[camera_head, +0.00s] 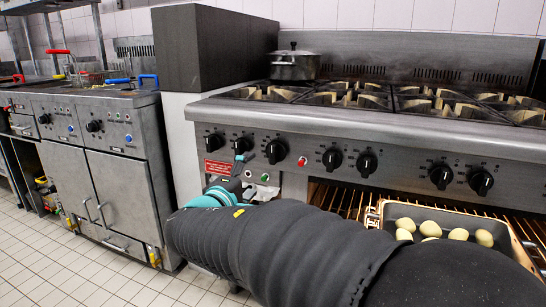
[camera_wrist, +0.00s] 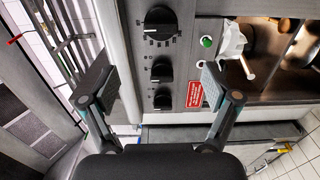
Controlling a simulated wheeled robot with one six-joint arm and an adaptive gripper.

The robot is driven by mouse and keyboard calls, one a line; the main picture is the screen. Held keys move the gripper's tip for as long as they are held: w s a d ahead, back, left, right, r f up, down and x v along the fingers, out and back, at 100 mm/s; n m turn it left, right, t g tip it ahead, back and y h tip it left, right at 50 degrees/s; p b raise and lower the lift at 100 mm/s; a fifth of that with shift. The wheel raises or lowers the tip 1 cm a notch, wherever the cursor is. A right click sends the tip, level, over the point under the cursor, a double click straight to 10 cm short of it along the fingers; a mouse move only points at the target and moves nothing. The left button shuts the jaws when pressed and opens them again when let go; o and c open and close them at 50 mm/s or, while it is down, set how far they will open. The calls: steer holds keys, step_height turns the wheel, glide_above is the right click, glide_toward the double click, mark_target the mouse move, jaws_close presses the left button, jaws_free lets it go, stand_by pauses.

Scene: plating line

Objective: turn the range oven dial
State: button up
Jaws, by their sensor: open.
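The range's steel front panel carries several black dials. In the wrist view the largest dial, with a marked scale (camera_wrist: 160,22), is near the top edge; I take it for the oven dial, though its name cannot be read. Two smaller dials (camera_wrist: 161,72) lie below it, between my fingers in the picture. My gripper (camera_wrist: 155,86) is open and empty, its fingers to either side of the dial row, touching none that I can see. In the head view my gripper (camera_head: 245,178) is in front of the panel's left part, and my arm hides the area below.
A red label (camera_wrist: 193,94) and a green button (camera_wrist: 207,41) sit beside the dials. Below the panel the oven is open, with racks and a tray (camera_head: 374,218) of pale round pieces. A lidded pot (camera_head: 295,68) stands on the hob. Fryers (camera_head: 120,140) stand left.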

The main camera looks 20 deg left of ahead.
mark_target(272, 156)
steer(key=w+p, duration=0.1)
steer(key=w, duration=1.2)
steer(key=shift+w+p, duration=0.35)
steer(key=shift+w, duration=0.05)
steer(key=shift+f, duration=0.1)
steer(key=c, duration=1.1)
